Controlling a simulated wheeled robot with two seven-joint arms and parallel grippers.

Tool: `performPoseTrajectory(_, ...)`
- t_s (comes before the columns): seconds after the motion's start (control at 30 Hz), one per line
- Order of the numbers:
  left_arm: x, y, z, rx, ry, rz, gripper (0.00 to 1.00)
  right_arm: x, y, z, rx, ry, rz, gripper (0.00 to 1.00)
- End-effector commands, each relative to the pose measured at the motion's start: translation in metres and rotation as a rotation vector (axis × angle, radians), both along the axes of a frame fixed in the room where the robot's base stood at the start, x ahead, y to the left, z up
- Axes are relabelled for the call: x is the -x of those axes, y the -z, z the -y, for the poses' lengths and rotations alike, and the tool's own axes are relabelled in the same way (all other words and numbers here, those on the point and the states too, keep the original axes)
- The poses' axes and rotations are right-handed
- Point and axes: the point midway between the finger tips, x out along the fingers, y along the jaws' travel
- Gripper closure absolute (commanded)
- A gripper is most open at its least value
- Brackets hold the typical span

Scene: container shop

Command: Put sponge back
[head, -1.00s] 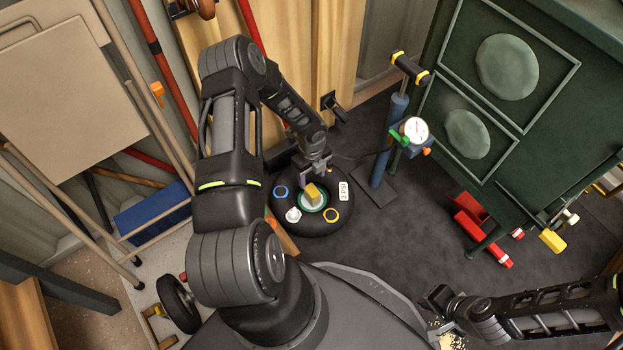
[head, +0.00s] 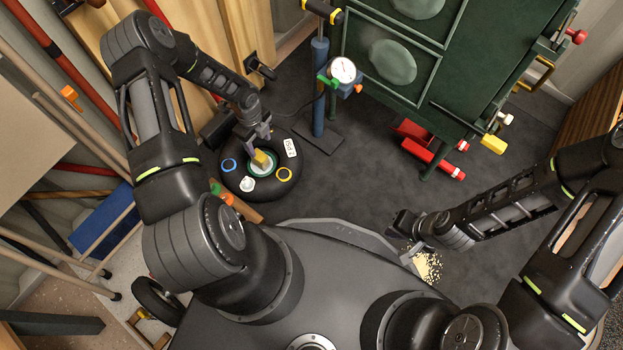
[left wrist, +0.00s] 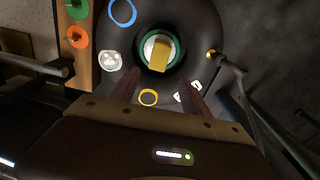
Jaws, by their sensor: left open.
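A yellow block that looks like the sponge (head: 262,158) stands in the green-ringed middle of a black tyre (head: 238,184) on the floor. It also shows in the left wrist view (left wrist: 158,55), over a white disc inside the green ring. My left gripper (head: 262,143) is just above the block. In the left wrist view, the fingers of my left gripper (left wrist: 160,82) are apart with nothing between them, and the block is beyond their tips. My right gripper (head: 408,243) is low over the floor, far from the tyre; its fingers are too unclear to read.
Yellowish crumbs (head: 428,266) lie by my right gripper. A blue pump with a gauge (head: 342,70) stands right of the tyre. A green cabinet (head: 395,60) and a red tool (head: 432,152) are at the back. Poles and a blue box (head: 103,222) crowd the left. Dark floor between is clear.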

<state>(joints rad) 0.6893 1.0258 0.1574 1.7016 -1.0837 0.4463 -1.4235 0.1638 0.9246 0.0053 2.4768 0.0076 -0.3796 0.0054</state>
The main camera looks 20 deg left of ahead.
Motion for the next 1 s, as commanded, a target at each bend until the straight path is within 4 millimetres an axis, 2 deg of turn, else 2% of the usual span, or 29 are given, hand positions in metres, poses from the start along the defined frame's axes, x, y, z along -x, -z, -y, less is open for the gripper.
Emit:
performPoseTrajectory(0.07, 0.002, -0.002, 0.032, 0.056, -0.082, 0.002, 0.44, 0.000, 0.000, 0.000, 0.000, 0.000, 0.000, 1.00)
performPoseTrajectory(0.17, 0.012, -0.009, 0.094, 0.167, -0.293, -0.014, 0.44, 0.000, 0.000, 0.000, 0.000, 0.000, 0.000, 1.00)
performPoseTrajectory(0.2, 0.019, -0.014, 0.125, 0.220, -0.413, -0.032, 0.44, 0.000, 0.000, 0.000, 0.000, 0.000, 0.000, 1.00)
performPoseTrajectory(0.27, 0.034, -0.024, 0.173, 0.296, -0.640, -0.077, 0.44, 0.000, 0.000, 0.000, 0.000, 0.000, 0.000, 1.00)
performPoseTrajectory(0.3, 0.046, -0.032, 0.201, 0.336, -0.807, -0.116, 0.44, 0.000, 0.000, 0.000, 0.000, 0.000, 0.000, 1.00)
performPoseTrajectory(0.4, 0.080, -0.049, 0.250, 0.380, -1.231, -0.212, 0.44, 0.000, 0.000, 0.000, 0.000, 0.000, 0.000, 1.00)
performPoseTrajectory(0.5, 0.111, -0.061, 0.270, 0.364, -1.598, -0.271, 0.44, 0.000, 0.000, 0.000, 0.000, 0.000, 0.000, 1.00)
performPoseTrajectory(0.63, 0.136, -0.068, 0.272, 0.328, -1.889, -0.284, 0.44, 0.000, 0.000, 0.000, 0.000, 0.000, 0.000, 1.00)
performPoseTrajectory(0.73, 0.142, -0.070, 0.270, 0.318, -1.967, -0.282, 0.44, 0.000, 0.000, 0.000, 0.000, 0.000, 0.000, 1.00)
performPoseTrajectory(1.0, 0.141, -0.070, 0.270, 0.318, -1.971, -0.283, 0.44, 0.000, 0.000, 0.000, 0.000, 0.000, 0.000, 1.00)
